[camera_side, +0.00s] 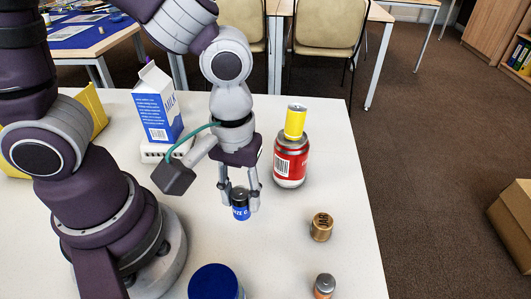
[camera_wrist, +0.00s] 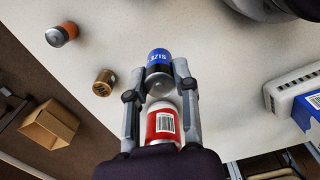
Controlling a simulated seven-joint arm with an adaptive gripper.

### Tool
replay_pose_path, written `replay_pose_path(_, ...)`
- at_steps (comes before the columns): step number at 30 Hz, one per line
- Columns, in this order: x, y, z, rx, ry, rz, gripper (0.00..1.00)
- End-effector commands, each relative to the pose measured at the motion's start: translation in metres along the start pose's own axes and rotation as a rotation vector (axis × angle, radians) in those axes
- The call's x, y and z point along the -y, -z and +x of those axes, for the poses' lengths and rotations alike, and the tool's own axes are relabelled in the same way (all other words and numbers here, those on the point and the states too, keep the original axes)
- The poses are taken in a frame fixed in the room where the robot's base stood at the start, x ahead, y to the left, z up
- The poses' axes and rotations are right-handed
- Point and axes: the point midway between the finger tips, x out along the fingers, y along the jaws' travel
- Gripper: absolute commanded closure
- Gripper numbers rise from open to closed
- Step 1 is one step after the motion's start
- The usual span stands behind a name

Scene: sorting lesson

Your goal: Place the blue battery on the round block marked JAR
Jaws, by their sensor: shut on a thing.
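My gripper (camera_side: 238,197) points down and is shut on the blue battery (camera_side: 240,212), which has a dark top. The battery is upright between the fingers; in the side view I cannot tell whether it touches the table. It also shows between the fingertips in the wrist view (camera_wrist: 159,62). The round block marked JAR (camera_side: 321,227) is a small brown-gold cylinder standing on the table, to the right of my gripper and apart from it. In the wrist view the block (camera_wrist: 104,84) is left of the fingers. Nothing rests on its top.
A red can (camera_side: 290,165) with a yellow cylinder (camera_side: 295,122) on top stands behind right of my gripper. An orange-grey battery (camera_side: 324,286) and a blue round thing (camera_side: 215,283) are at the front. A milk carton (camera_side: 158,105) stands on a white block (camera_side: 165,151).

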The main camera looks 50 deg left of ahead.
Motion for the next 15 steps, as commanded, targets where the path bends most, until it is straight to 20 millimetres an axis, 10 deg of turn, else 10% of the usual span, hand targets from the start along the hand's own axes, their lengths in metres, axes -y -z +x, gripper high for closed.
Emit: replay_pose_path(15, -0.113, 0.052, 0.013, 0.002, 0.002, -0.005, 1.0)
